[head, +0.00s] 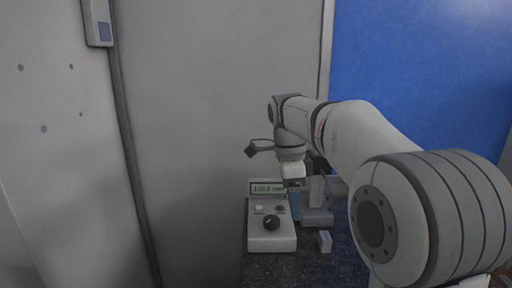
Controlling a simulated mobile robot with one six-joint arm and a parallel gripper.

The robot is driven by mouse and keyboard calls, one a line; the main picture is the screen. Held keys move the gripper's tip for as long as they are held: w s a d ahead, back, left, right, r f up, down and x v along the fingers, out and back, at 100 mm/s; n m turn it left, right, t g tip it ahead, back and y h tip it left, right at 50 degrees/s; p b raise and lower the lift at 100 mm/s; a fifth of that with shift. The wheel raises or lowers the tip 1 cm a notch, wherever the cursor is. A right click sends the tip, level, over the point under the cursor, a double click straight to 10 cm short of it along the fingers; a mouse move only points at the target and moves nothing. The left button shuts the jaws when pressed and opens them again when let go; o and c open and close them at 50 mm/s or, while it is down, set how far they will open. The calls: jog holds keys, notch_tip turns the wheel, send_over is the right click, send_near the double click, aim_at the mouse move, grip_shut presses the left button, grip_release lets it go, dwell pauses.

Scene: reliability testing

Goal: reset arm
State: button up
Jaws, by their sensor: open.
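My arm reaches in from the right in the head view and bends down at the wrist. My gripper (294,192) points down beside a white instrument box, its jaws small and dark in this view. It is open. Its fingertips overlap the right side of the box in the picture, and I cannot tell if they touch anything. I see nothing held in it.
The instrument box (262,239) has a lit display and a black knob (271,222). A small white and blue block (325,241) lies to its right on the dark speckled surface (300,268). A grey device (317,216) stands behind. Grey walls and a blue panel (420,70) close the back.

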jog(key=s+d+f+n+t, duration=0.1)
jog(key=s+d+f+n, duration=0.1)
jog(key=s+n, duration=0.4)
jog(key=s+d+f+n+t, duration=0.2)
jog(key=s+f+n, duration=0.3)
jog(key=s, duration=0.3)
jog(key=s+d+f+n+t+y, duration=0.1)
jog(key=s+d+f+n, duration=0.1)
jog(key=s+n, duration=0.4)
jog(key=shift+s+f+n+t, duration=0.3)
jog(key=shift+s+f, duration=0.3)
jog(key=shift+f, duration=0.3)
jog(key=shift+s+d+f+n, duration=0.1)
jog(key=shift+s+f+n, duration=0.25)
jog(key=shift+f+n, duration=0.05)
